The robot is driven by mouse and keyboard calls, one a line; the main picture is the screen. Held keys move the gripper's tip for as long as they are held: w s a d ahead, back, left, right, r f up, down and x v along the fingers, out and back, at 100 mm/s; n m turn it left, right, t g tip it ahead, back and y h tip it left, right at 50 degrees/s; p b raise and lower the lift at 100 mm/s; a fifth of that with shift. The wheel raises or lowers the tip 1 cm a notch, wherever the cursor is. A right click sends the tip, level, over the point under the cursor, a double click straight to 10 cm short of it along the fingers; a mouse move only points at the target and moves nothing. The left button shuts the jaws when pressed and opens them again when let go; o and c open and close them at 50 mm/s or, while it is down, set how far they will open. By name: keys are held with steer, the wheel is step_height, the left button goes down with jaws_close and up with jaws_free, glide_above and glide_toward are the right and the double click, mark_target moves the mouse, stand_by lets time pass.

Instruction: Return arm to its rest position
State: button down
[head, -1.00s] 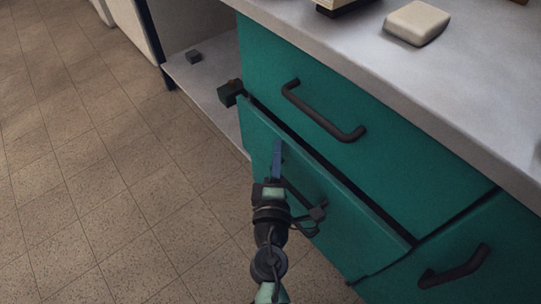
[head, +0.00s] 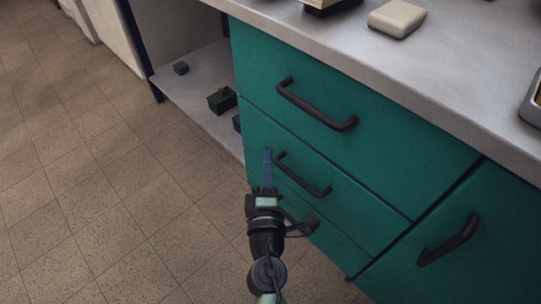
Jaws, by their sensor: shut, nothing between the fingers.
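My gripper (head: 267,170) is at the lower middle of the head view, at the end of my arm, with its narrow blue fingers together and nothing between them. It points up and forward, in front of the left part of the teal drawer unit. The middle drawer (head: 345,217) is closed flush with the unit, and its dark handle (head: 302,174) is just right of the fingers. I cannot tell whether the fingers touch the drawer front. The top drawer (head: 330,150) is closed too. Part of a lower handle is hidden behind my arm.
The grey counter (head: 450,75) juts out above the drawers, with a cream block (head: 396,18) on it. An open shelf (head: 200,105) at the left holds small dark blocks (head: 222,99). A teal door (head: 440,240) is at the right. The tiled floor (head: 100,190) at the left is clear.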

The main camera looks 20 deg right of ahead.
steer(key=b+v, duration=0.1)
steer(key=v, duration=0.6)
steer(key=shift+s, duration=0.25)
steer(key=shift+a+f, duration=0.15)
steer(key=w+r+m+t+h+p, duration=0.15)
steer(key=r+m, duration=0.25)
steer(key=r, duration=0.8)
steer(key=w+a+r+m+t+p, duration=0.1)
steer(key=w+r+m+p, duration=0.15)
steer(key=r, duration=0.85)
steer(key=w+r+m+t+p, duration=0.2)
steer(key=r+m, duration=0.3)
steer(key=r, duration=0.7)
steer(key=s+a+r+m+t+y+p, duration=0.1)
steer(key=s+a+r+t+y+p, duration=0.2)
steer(key=r, duration=0.7)
steer(key=s+a+r+t+y+p, duration=0.1)
steer(key=s+a+r+y, duration=0.3)
steer(key=r, duration=0.6)
steer(key=s+a+r+m+t+y+p, duration=0.1)
steer(key=s+a+r+t+y+p, duration=0.15)
steer(key=a+r, duration=0.45)
step_height(320, 180, up, 39)
steer(key=w+d+p, duration=0.1)
steer(key=d+p, duration=0.1)
steer(key=p, duration=3.4)
steer(key=shift+w+d+f, duration=0.25)
steer(key=shift+d, duration=0.1)
